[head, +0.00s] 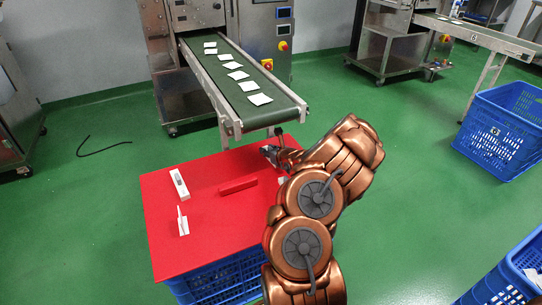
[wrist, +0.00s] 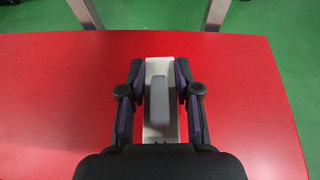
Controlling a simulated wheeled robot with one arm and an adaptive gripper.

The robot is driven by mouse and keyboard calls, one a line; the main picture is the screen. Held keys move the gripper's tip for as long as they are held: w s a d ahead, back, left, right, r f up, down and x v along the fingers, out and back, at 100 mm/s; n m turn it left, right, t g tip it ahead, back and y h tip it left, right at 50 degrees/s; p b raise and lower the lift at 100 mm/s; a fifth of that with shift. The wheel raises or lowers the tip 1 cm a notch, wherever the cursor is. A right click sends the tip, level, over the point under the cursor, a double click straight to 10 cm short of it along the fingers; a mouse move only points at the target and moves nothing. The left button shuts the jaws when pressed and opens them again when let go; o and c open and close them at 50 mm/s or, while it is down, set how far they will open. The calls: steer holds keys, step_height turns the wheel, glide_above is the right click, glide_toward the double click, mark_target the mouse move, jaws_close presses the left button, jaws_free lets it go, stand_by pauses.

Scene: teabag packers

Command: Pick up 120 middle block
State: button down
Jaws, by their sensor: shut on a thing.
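My gripper (wrist: 159,68) is shut on a pale block with a long grey raised piece on its top (wrist: 158,100). One dark finger lies against each long side of the block in the wrist view. The block is over the red table top; I cannot tell whether it touches it. In the head view my gripper (head: 270,151) is near the table's far edge, and the arm hides the held block. I cannot read any 120 marking.
The red table (head: 212,242) also carries a red block (head: 238,186), a white box (head: 179,184) and a small white item (head: 183,222). A conveyor with white packets (head: 232,82) ends just behind the table. Blue crates (head: 503,133) stand at right.

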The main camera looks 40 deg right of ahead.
steer(key=shift+s+r, duration=0.4)
steer(key=shift+r, duration=0.05)
steer(key=p+v, duration=0.1)
steer(key=v, duration=0.3)
steer(key=p+v, duration=0.2)
steer(key=v, duration=0.2)
steer(key=r+p+v, duration=0.1)
steer(key=v, duration=0.4)
steer(key=shift+w+r+p, duration=0.1)
steer(key=shift+w+p, duration=0.2)
steer(key=shift+p, duration=0.05)
steer(key=shift+p+v, duration=0.3)
steer(key=shift+v, duration=0.7)
